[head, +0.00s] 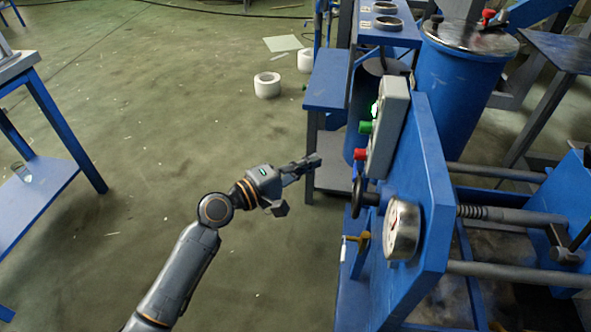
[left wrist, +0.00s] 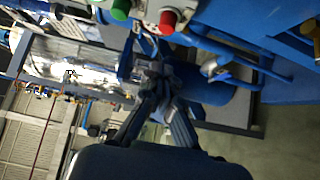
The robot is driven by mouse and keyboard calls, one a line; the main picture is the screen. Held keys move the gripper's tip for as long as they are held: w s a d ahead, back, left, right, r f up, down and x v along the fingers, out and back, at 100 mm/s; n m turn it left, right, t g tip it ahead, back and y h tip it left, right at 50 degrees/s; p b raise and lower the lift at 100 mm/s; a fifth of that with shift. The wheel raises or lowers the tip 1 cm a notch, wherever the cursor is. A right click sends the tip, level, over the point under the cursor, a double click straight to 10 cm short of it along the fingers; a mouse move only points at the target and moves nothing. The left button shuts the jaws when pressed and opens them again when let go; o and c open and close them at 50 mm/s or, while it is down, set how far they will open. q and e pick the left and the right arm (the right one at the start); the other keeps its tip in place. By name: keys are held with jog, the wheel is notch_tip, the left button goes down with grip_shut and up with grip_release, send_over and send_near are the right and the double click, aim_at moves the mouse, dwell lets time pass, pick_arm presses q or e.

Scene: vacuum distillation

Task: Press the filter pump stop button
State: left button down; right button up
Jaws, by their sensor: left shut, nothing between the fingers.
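A grey control box (head: 388,128) is fixed to the upright blue panel right of centre in the head view. A green button (head: 365,127) and, below it, a red button (head: 360,154) stick out from its left side. In the left wrist view the green button (left wrist: 121,9) and the red button (left wrist: 168,20) show at the top edge. My left gripper (head: 318,160) is shut and empty, left of the red button and apart from it. In the left wrist view its fingers (left wrist: 155,85) come together below the buttons. My right gripper is not in view.
A round gauge (head: 402,230) and a dark handwheel (head: 357,195) sit on the blue panel below the box. A blue tank (head: 458,85) stands behind. A blue table (head: 35,210) is at the left. Open floor (head: 150,110) lies between.

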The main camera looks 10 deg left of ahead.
aim_at(361, 155)
pick_arm(q)
jog(key=w+d, duration=0.2)
jog(key=d, duration=0.4)
jog(key=shift+w+d, duration=0.25)
jog(key=shift+w, duration=0.05)
jog(key=shift+d, duration=0.1)
